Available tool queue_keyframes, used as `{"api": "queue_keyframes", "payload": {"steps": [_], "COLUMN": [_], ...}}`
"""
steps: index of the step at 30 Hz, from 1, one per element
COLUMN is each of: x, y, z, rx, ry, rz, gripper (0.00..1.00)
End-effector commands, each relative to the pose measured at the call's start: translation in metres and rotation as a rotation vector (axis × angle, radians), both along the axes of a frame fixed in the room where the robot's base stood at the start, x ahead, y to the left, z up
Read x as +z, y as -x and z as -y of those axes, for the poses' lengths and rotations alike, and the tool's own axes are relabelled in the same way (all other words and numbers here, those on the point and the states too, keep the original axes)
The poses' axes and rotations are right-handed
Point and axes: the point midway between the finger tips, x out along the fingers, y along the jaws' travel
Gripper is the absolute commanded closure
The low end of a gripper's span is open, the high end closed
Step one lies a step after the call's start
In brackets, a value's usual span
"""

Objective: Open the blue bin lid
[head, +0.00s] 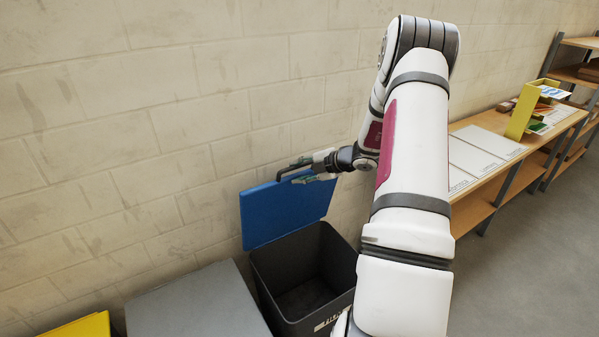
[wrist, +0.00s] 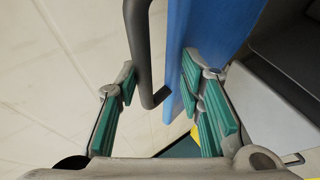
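The blue bin lid (head: 272,212) stands steeply raised at the back of the dark grey bin (head: 340,265), near the wall. The bin's mouth is uncovered and its inside looks empty. A dark bar handle (wrist: 140,50) is on the lid's wall-facing side in the wrist view, where the lid also shows as a blue panel (wrist: 205,25). My gripper (head: 300,174) is at the lid's upper part. Its green-padded fingers (wrist: 160,95) are apart, with the handle between them. The right finger overlaps the blue panel; contact cannot be told.
A closed grey lid (head: 195,305) is left of the open bin, with a yellow one (head: 78,329) further left. The block wall (head: 160,120) is close behind. A wooden bench (head: 480,205) with white sheets and a yellow holder (head: 522,110) is at the right. Grey floor is clear.

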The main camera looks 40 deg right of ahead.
Motion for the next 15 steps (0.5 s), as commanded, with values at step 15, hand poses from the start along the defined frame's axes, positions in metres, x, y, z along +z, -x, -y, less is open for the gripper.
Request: {"api": "queue_keyframes", "payload": {"steps": [15], "x": [0.039], "y": [0.062], "z": [0.016], "rx": [-0.003], "ry": [0.004], "rz": [0.000], "gripper": [0.68]}}
